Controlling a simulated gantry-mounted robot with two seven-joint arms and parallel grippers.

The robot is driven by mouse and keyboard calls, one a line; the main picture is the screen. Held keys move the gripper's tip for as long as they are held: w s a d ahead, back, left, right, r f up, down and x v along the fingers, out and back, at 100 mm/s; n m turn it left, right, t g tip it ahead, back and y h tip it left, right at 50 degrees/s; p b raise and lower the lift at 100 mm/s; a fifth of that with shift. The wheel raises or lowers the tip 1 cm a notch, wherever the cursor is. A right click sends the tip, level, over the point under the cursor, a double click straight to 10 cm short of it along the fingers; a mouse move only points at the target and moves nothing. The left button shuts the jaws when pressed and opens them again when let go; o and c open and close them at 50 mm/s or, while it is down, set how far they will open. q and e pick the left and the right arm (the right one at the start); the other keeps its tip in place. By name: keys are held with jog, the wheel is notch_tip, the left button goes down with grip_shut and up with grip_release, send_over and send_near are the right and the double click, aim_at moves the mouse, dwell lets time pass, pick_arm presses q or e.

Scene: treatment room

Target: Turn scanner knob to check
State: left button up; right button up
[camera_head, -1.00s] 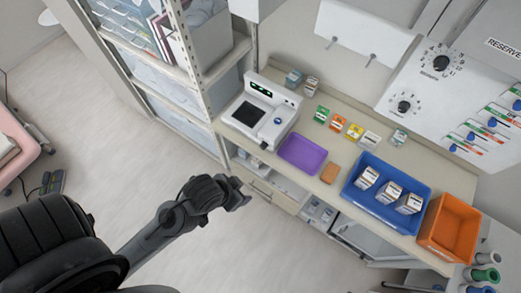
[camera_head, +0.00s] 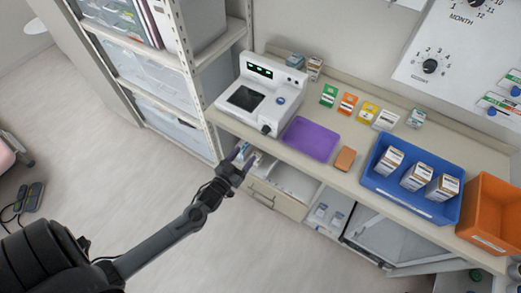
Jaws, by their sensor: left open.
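The white scanner (camera_head: 290,117) stands on the counter at the back left, with a dark flat window and a small display lit green. A black knob (camera_head: 265,129) sits low on its front right corner, and a round blue control (camera_head: 281,100) is on its top right. My left gripper (camera_head: 238,160) is open and empty, in front of the counter edge, below and left of the black knob and apart from it. The knob's pointing direction is too small to tell. My right gripper is out of view.
A purple tray (camera_head: 311,139) and an orange-brown block (camera_head: 345,159) lie right of the scanner. Several small boxes stand behind them. A blue bin (camera_head: 408,204) with white boxes and an orange bin (camera_head: 487,238) are farther right. A shelf rack (camera_head: 193,77) stands close on the left.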

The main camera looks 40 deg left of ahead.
aim_at(263, 133)
pick_arm(q)
jog(key=w+b, duration=0.1)
jog(key=w, duration=0.3)
jog(key=w+a+f, duration=0.1)
jog(key=w, duration=0.3)
jog(key=w+a+b, duration=0.1)
jog(key=w, duration=0.3)
jog(key=shift+w+f+b, duration=0.3)
jog(key=shift+w+f, duration=0.05)
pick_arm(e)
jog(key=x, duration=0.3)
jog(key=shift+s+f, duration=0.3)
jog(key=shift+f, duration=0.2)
pick_arm(q)
jog(key=c, duration=1)
jog(key=shift+c, duration=0.2)
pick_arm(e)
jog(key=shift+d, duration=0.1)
